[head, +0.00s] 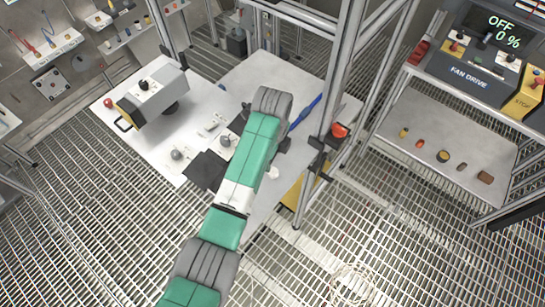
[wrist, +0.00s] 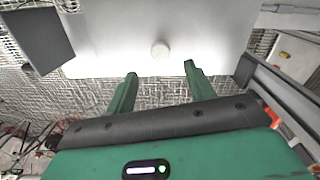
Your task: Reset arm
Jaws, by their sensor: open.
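My green and grey arm reaches over the white table (head: 270,75) in the head view. Its far links hide my gripper there. In the wrist view my gripper (wrist: 160,69) is open, its two green fingers spread with nothing between them. A dark flat panel (wrist: 35,40) shows at the left of the wrist view.
A grey box-shaped device (head: 150,97) stands on the table's left part. A metal post with a red button (head: 340,130) rises close to the right of my arm. The fan drive console (head: 470,72) and a shelf (head: 440,125) with several small parts stand further right. Grating floor lies around.

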